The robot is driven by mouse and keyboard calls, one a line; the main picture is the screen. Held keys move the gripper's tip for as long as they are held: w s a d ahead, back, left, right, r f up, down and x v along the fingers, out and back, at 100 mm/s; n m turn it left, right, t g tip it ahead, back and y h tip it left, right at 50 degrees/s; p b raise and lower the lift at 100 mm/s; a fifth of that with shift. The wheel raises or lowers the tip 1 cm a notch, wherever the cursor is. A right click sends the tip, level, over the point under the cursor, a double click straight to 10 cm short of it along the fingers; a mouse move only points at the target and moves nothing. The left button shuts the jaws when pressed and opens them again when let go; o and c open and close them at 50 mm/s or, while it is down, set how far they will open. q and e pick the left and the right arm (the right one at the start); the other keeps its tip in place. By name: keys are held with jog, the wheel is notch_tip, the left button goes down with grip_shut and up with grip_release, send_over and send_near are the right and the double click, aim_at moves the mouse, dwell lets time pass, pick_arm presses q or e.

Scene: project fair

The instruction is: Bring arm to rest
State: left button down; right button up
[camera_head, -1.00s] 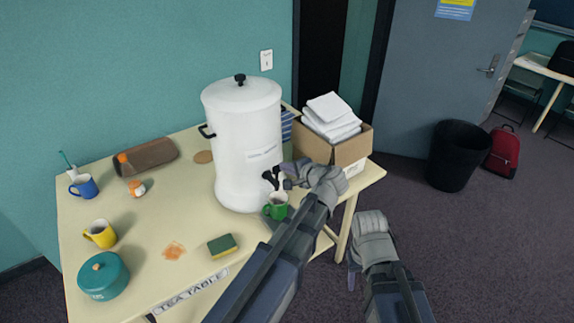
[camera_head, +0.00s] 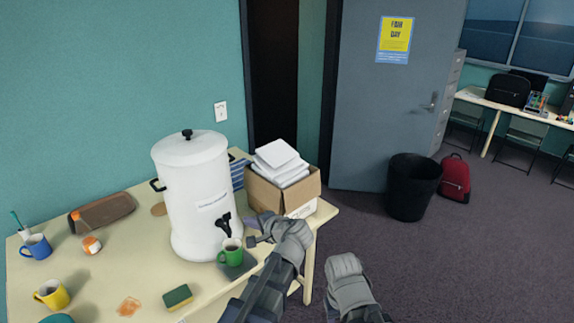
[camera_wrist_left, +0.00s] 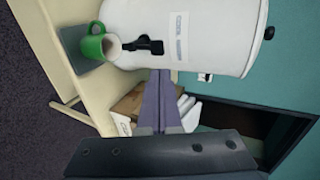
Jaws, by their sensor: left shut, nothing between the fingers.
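My left gripper (camera_head: 262,231) is shut and empty, just right of the urn's tap in the head view; its closed fingers also show in the left wrist view (camera_wrist_left: 160,105). A green mug (camera_head: 231,252) stands on a dark mat (camera_head: 240,268) under the black tap of the white urn (camera_head: 192,185). The mug also shows in the left wrist view (camera_wrist_left: 97,42), with something brownish inside. My right arm's grey wrist (camera_head: 350,285) shows low in the head view, but its fingers do not show.
A sponge (camera_head: 178,296), a yellow mug (camera_head: 52,294) and a blue mug (camera_head: 37,246) are on the table (camera_head: 110,265). A black bin (camera_head: 412,190) and red backpack (camera_head: 454,178) stand on the floor.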

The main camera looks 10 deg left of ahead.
pick_arm(q)
jog(key=s+d+f+n+g+h+b, duration=0.1)
jog(key=s+d+f+g+h+b, duration=0.3)
jog(key=s+d+f, duration=0.4)
jog(key=s+d+f+n+g+h+b, duration=0.2)
jog(key=s+d+f+g+h+b, duration=0.2)
jog(key=s+d+f, duration=0.4)
jog(key=s+f+h, duration=0.1)
jog(key=s+f, duration=0.4)
jog(key=shift+d+n, duration=0.2)
jog(key=shift+n, duration=0.1)
